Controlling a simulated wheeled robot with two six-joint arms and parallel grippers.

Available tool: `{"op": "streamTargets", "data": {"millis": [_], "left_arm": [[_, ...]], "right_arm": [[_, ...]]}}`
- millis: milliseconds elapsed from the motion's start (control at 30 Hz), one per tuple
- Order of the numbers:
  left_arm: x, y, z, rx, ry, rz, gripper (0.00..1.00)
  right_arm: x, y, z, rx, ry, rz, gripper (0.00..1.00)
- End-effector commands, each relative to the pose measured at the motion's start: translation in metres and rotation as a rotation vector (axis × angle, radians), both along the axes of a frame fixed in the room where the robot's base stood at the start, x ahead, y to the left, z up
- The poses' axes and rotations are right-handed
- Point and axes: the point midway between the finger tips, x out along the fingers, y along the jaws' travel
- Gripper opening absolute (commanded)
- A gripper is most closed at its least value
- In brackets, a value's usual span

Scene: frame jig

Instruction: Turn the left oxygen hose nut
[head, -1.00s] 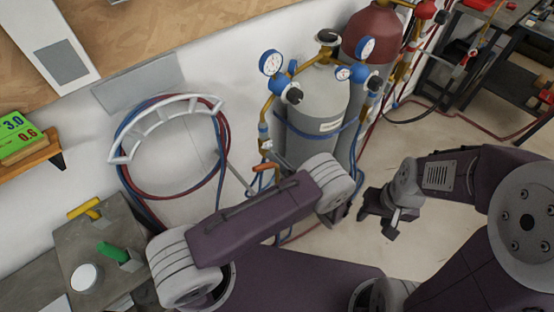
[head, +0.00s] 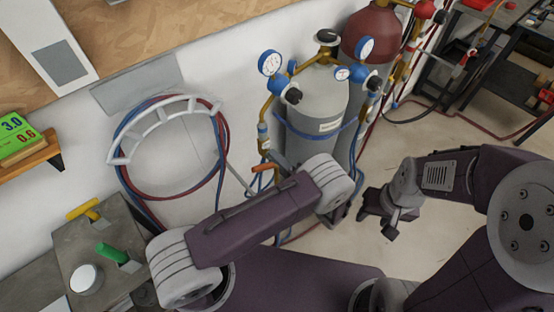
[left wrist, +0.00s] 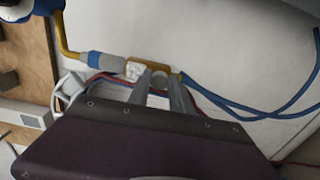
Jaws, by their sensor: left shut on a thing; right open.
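The oxygen regulator's brass pipe runs down to a blue and pale sleeve (left wrist: 105,62). Beyond the sleeve is the brass nut (left wrist: 133,70), with a blue hose (left wrist: 225,103) leading away to the right. My left gripper (left wrist: 160,80) is shut on the brass nut, its two grey fingers astride the fitting. In the head view, the same sleeve (head: 263,130) hangs left of the grey cylinder (head: 318,115); my left arm hides most of the gripper there.
Coiled red and blue hoses hang on a white wall rack (head: 165,120). A dark red cylinder (head: 370,38) stands behind the grey one. A bench (head: 70,255) with yellow and green handles is at lower left. A short orange part (head: 265,167) shows below the fitting.

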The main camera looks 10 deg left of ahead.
Motion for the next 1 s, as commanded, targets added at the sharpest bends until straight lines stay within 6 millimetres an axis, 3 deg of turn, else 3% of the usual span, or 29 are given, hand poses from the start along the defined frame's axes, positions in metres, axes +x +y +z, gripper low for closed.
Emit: {"op": "streamTargets", "data": {"millis": [567,600,633,1000], "left_arm": [[-0.0003,0.0029,0.0024,0.022,0.017,0.009,0.0],[-0.0004,0.0028,0.0024,0.022,0.017,0.009,0.36],[-0.0003,0.0025,0.0024,0.022,0.017,0.008,0.45],[-0.0007,0.0011,0.0014,0.018,0.018,0.003,0.47]], "right_arm": [[0.0,0.0,0.0006,0.0,0.0,0.0,0.47],[0.0,0.0,0.0006,0.0,0.0,0.0,0.47],[0.0,0.0,0.0006,0.0,0.0,0.0,0.47],[0.0,0.0,0.0009,0.0,0.0,0.0,0.47]]}}
